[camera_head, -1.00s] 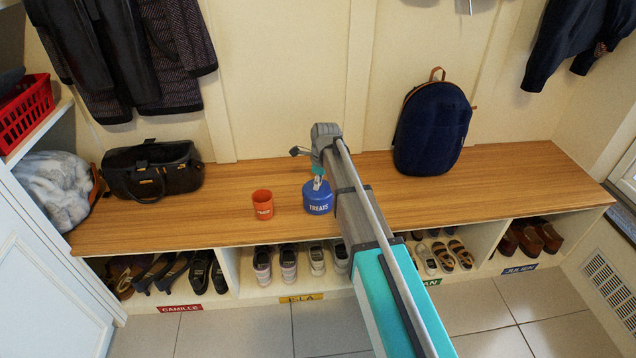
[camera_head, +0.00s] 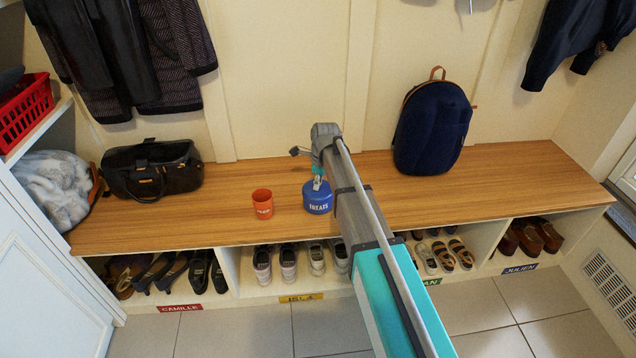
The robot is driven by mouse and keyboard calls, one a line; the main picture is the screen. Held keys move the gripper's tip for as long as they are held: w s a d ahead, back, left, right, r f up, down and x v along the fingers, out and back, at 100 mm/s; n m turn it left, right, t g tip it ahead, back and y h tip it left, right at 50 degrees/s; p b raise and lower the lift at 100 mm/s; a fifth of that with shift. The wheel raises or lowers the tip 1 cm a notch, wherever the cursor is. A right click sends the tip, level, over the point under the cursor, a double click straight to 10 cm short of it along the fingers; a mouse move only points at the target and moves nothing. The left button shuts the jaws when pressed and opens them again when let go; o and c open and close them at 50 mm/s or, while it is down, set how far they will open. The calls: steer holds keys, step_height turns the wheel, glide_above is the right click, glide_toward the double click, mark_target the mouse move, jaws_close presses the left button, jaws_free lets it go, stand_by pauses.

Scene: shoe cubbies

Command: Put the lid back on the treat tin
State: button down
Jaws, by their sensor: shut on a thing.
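The blue treat tin (camera_head: 317,203), lettered TREATS, stands upright on the wooden bench, left of my arm. A blue lid (camera_head: 317,187) shows at its top, directly under my gripper (camera_head: 317,183). My gripper points down and is shut on the lid. At this size I cannot tell whether the lid is fully seated on the rim. My arm hides the area just right of the tin.
An orange cup (camera_head: 262,204) stands left of the tin on the bench (camera_head: 228,223). A black bag (camera_head: 152,171) sits at the left end and a navy backpack (camera_head: 433,128) leans at the wall. Shoes fill the cubbies below. The bench right of the backpack is clear.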

stand_by(0.4)
steer(key=shift+c, duration=2.2)
jaws_free()
steer(key=o, duration=0.4)
steer(key=shift+o, duration=0.2)
steer(key=shift+r, duration=0.15)
steer(key=shift+r+p, duration=3.35)
steer(key=shift+p, duration=0.15)
jaws_close()
